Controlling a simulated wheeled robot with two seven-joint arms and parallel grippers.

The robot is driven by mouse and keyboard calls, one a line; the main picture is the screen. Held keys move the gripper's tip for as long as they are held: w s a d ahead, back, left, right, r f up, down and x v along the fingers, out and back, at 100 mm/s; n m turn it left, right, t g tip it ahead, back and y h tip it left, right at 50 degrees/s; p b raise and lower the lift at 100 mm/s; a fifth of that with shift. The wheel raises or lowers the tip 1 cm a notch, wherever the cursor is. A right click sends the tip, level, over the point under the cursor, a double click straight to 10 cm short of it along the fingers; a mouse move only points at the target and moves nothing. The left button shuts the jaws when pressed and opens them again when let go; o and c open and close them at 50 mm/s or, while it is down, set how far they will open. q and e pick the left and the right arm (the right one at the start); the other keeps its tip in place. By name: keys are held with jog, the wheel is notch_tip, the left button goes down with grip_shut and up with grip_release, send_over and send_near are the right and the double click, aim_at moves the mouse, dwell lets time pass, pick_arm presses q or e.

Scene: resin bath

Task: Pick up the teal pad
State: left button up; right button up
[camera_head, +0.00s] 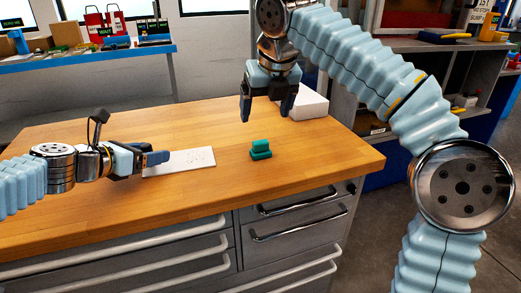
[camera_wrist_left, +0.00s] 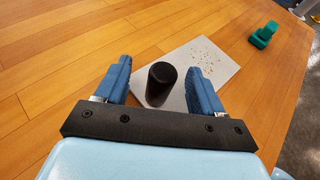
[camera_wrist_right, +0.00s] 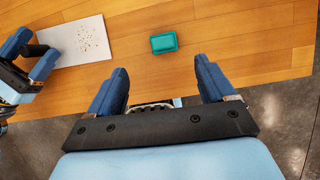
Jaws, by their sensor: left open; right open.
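The teal pad (camera_head: 260,150) is a small block with a raised upper part, standing on the wooden bench to the right of a white board. It also shows at the upper right of the left wrist view (camera_wrist_left: 263,35) and at top centre of the right wrist view (camera_wrist_right: 163,43). My right gripper (camera_head: 266,113) is open and empty, pointing down above and behind the pad, apart from it. My left gripper (camera_head: 158,158) is low over the board's left end. Its open fingers stand either side of a black cylinder (camera_wrist_left: 160,83); contact cannot be told.
The white board (camera_head: 195,161) lies flat with brown specks on it. A white block (camera_head: 306,104) stands at the bench's back right, behind my right gripper. The wooden bench top (camera_head: 310,150) is clear around the pad; its front edge is near, above grey drawers (camera_head: 290,215).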

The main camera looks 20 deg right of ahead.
aim_at(261, 142)
jog(key=x, duration=1.2)
jog(key=shift+s+d, duration=0.1)
jog(key=shift+d, duration=0.1)
jog(key=c, duration=1.2)
notch_tip(261, 142, up, 10)
